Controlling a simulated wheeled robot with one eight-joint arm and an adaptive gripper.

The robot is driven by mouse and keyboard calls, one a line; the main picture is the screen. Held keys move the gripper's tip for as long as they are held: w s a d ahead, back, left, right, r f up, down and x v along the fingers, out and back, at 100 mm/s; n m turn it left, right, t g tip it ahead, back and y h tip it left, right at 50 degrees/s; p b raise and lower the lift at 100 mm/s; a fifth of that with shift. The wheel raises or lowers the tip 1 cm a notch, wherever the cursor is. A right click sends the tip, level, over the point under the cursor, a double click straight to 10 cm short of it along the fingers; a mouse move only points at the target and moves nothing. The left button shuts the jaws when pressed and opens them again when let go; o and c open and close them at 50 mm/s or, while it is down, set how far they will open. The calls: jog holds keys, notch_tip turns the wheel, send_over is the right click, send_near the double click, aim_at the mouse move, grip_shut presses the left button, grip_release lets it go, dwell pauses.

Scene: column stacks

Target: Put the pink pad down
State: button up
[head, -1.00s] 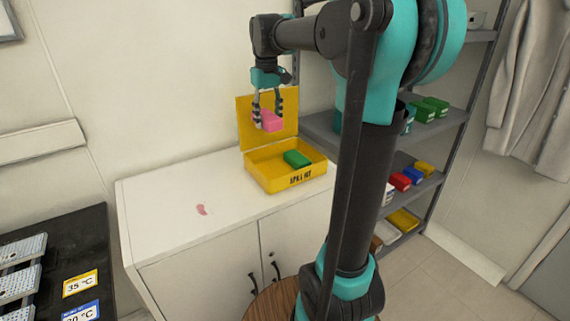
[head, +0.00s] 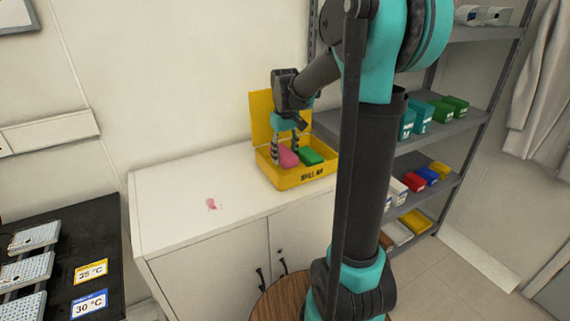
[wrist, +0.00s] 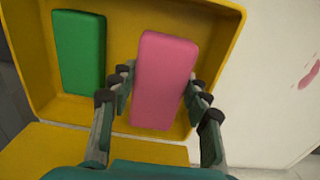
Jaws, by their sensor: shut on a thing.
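The pink pad (head: 288,157) is between the fingers of my gripper (head: 289,149), inside the yellow spill kit box (head: 293,181). In the wrist view the pink pad (wrist: 164,75) lies lengthwise with my gripper's fingers (wrist: 160,87) closed on its two sides. A green pad (head: 311,157) lies in the box to the right of the pink pad. The green pad shows on the left in the wrist view (wrist: 79,52), with a gap between the two. Whether the pink pad touches the box floor cannot be told.
The box stands on a white cabinet (head: 170,190), its lid (head: 262,118) raised at the back. A pink stain (head: 212,204) marks the cabinet top to the left, otherwise clear. A shelf rack (head: 440,134) with coloured boxes stands to the right.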

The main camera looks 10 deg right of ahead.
aim_at(285, 152)
jog(key=shift+f, duration=1.95)
jog(key=o, duration=1.5)
jog(key=shift+f, duration=0.1)
jog(key=shift+c, duration=0.2)
notch_tip(285, 152, up, 12)
jog(key=shift+r, duration=0.15)
